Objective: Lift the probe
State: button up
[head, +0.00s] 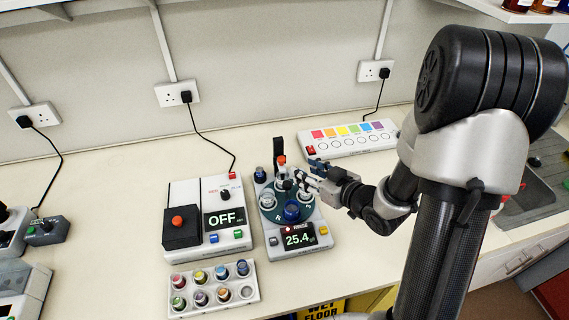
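A grey device (264,236) with a display reading 25.4 stands in the middle of the bench. On it is a round dark-green carousel (292,226) holding several small vessels, one with a blue top (291,210). At its back stands a dark upright post (277,147). A slim part with an orange-red top (282,160) stands in front of the post and looks like the probe. My gripper (303,176) reaches in from the right, just right of this part and above the carousel. Its fingers are small and overlap the device, so their opening and any contact are unclear.
A white unit (183,190) reading OFF, with a black box and red knob, stands left. A rack (210,304) of coloured caps lies in front. A white strip (343,146) with coloured squares lies behind my gripper. Bare bench (110,200) shows at left; a sink (530,190) is at right.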

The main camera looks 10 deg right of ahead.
aim_at(282, 159)
jog(key=b+x, duration=0.1)
jog(key=x, duration=1)
jog(key=shift+w+f+b, duration=0.2)
jog(key=shift+w+b, duration=0.15)
grip_shut()
